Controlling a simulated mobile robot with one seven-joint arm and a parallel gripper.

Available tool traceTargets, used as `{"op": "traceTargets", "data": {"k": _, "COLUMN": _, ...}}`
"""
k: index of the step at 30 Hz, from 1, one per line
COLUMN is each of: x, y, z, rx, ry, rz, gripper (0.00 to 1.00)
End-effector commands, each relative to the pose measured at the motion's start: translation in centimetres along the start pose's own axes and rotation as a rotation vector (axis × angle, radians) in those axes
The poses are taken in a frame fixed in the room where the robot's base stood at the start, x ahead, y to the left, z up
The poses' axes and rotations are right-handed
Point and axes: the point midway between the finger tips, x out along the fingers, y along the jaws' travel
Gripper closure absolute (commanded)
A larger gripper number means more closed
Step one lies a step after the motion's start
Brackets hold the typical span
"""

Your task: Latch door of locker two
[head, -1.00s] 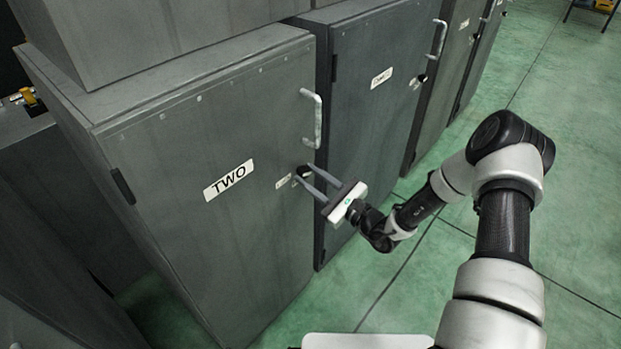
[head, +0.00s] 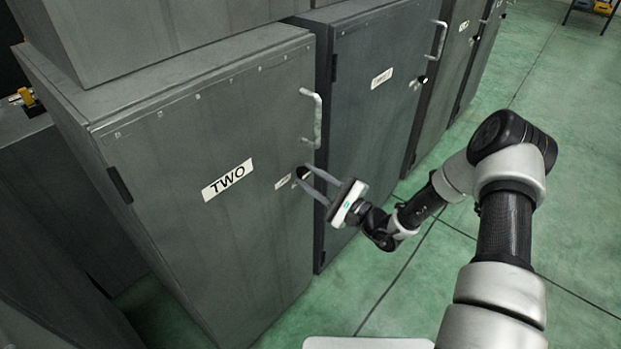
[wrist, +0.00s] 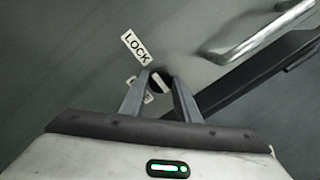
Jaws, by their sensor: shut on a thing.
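The door of locker two (head: 210,235) is grey, looks shut or nearly shut, and bears a white "TWO" label (head: 227,179). Its light metal handle (head: 312,118) is near the door's right edge. Below the handle is a dark round latch knob (head: 303,172), which also shows in the wrist view (wrist: 160,80). A "LOCK" label (wrist: 136,47) sits beside it; a second label is partly hidden by a finger. My gripper (head: 309,176) is at the knob, its two fingers (wrist: 160,82) on either side of it and closed on it.
Another grey locker (head: 370,110) with its own handle (head: 440,40) and label stands just right of locker two. A grey box (head: 150,35) rests on top of locker two. Green floor (head: 480,260) lies open to the right.

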Motion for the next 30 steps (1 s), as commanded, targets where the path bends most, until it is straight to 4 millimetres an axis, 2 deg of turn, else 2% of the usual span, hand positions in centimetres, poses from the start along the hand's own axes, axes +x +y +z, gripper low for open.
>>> {"op": "traceTargets", "data": {"k": 8, "x": 0.0, "y": -0.1, "z": 0.0, "rx": -0.003, "ry": 0.0, "rz": -0.001, "gripper": 0.93}}
{"op": "traceTargets", "data": {"k": 9, "x": 0.0, "y": -0.1, "z": 0.0, "rx": -0.003, "ry": 0.0, "rz": -0.001, "gripper": 0.68}}
{"op": "traceTargets", "data": {"k": 12, "x": 0.0, "y": -0.1, "z": 0.0, "rx": -0.003, "ry": 0.0, "rz": -0.001, "gripper": 0.52}}
{"op": "traceTargets", "data": {"k": 23, "x": -0.5, "y": -0.1, "z": 0.0, "rx": -0.001, "ry": 0.001, "rz": 0.0, "gripper": 0.52}}
{"op": "traceTargets", "data": {"k": 26, "x": -1.7, "y": -0.1, "z": -0.1, "rx": -0.001, "ry": 0.004, "rz": 0.0, "gripper": 0.52}}
{"op": "traceTargets", "data": {"k": 30, "x": -4.7, "y": -0.2, "z": -0.1, "rx": -0.001, "ry": 0.005, "rz": -0.001, "gripper": 0.52}}
